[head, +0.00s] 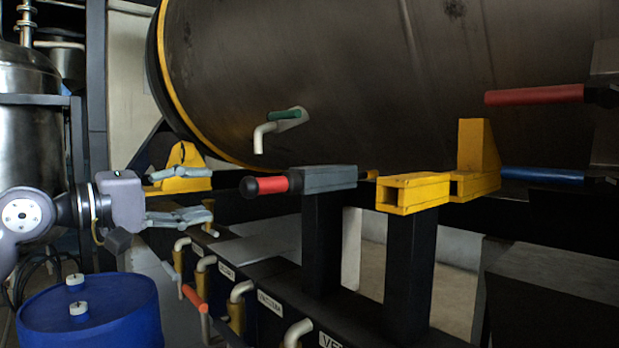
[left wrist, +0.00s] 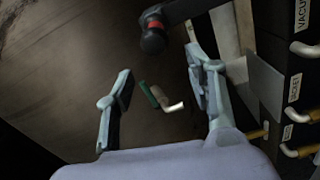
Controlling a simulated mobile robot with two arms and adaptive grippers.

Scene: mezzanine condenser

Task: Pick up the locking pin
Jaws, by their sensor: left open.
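The locking pin (head: 266,186) has a black knob and a red collar and sits in the end of a grey block (head: 328,178). It points left, toward my left gripper (head: 209,195). The pin also shows at the top of the left wrist view (left wrist: 153,35), ahead of the fingers. My left gripper is open and empty, its fingers one above the other in the head view. In that view, a gap shows between the fingertips and the knob. My right gripper is in neither view.
A large dark drum (head: 330,80) hangs above, with a green-handled valve (head: 283,115). A yellow bracket (head: 420,190) stands right of the grey block. Labelled valves (head: 240,290) run below. A blue barrel (head: 90,315) stands at lower left.

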